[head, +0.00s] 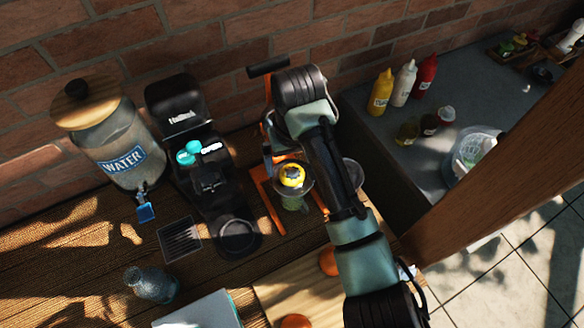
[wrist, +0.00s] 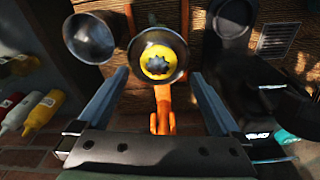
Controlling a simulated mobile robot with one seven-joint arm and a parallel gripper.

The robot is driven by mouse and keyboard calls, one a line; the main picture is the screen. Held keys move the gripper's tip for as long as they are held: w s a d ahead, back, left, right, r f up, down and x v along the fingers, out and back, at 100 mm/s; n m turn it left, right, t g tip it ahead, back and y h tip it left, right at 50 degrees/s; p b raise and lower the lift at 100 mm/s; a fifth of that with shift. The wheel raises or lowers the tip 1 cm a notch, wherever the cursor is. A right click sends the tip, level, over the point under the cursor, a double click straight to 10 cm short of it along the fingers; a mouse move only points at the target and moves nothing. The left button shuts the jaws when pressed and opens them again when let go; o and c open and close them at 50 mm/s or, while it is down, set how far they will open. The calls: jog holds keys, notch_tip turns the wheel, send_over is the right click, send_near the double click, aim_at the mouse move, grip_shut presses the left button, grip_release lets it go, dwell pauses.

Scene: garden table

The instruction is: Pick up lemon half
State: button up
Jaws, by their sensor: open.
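A round yellow piece (head: 292,175), which looks like the lemon half, sits in a metal cup of the orange-framed press juicer (head: 265,205). My gripper (wrist: 158,76) is open, with one finger to each side of the cup in the picture. Nothing is held between the fingers. In the head view my arm reaches over the juicer and hides part of it. The gap between fingertips and lemon is hard to judge.
A second metal cup (wrist: 89,36) stands close beside the juicer. A black coffee machine (head: 185,130) and a water dispenser (head: 105,130) stand to the left. Sauce bottles (head: 404,82) are on the grey counter at right. A brick wall (head: 230,40) is behind.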

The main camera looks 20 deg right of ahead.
aim_at(292, 169)
jog(key=f, duration=0.3)
jog(key=shift+w+d+f+p, duration=0.15)
jog(key=shift+w+p, duration=0.1)
jog(key=shift+p, duration=0.1)
jog(key=shift+c, duration=0.2)
